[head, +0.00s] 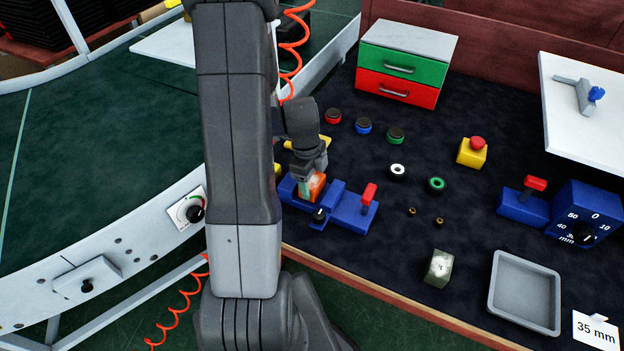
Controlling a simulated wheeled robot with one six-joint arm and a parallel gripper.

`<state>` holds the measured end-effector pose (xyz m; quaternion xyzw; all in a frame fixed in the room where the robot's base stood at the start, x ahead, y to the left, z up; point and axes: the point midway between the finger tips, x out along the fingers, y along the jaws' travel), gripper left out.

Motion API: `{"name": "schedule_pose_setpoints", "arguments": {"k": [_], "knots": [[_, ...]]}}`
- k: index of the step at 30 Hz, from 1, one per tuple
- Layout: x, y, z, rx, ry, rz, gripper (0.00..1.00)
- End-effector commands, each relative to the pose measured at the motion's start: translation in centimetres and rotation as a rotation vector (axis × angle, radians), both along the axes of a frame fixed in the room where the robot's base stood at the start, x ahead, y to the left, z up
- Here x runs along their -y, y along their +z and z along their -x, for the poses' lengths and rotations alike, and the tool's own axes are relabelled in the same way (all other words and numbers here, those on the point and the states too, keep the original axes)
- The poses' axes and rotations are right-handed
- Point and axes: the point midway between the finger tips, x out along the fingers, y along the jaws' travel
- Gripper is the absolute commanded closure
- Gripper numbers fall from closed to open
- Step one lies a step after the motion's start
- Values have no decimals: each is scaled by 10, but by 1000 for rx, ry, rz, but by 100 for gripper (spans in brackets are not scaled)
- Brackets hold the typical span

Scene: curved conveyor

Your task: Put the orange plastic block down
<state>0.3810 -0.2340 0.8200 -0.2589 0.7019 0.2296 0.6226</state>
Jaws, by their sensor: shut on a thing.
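The orange plastic block (318,186) is in the head view, just right of my arm, low over a blue fixture (333,199). My gripper (308,185) points down and is shut on the block. The block sits in or just above the fixture; I cannot tell whether it touches it. A pale green part of the gripper or fixture shows beside the block. My arm hides the left side of this spot.
The blue fixture has a red-handled clamp (369,194). Several rings and buttons, a yellow emergency stop (472,152), a grey tray (524,293) and a drawer box (403,65) stand on the dark table. A curved conveyor (100,170) runs at left. The middle of the table has free room.

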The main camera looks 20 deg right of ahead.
Motion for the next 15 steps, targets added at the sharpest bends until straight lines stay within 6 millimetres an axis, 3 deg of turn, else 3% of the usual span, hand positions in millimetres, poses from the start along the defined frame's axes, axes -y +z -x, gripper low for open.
{"name": "schedule_pose_setpoints", "arguments": {"k": [6, 7, 10, 15], "knots": [[0, -4, 0, 0, 0, 0, 66], [0, -4, 0, 0, 0, 0, 35], [0, -3, 0, 0, 0, 0, 15], [0, -3, 0, -1, 0, -1, 15]]}}
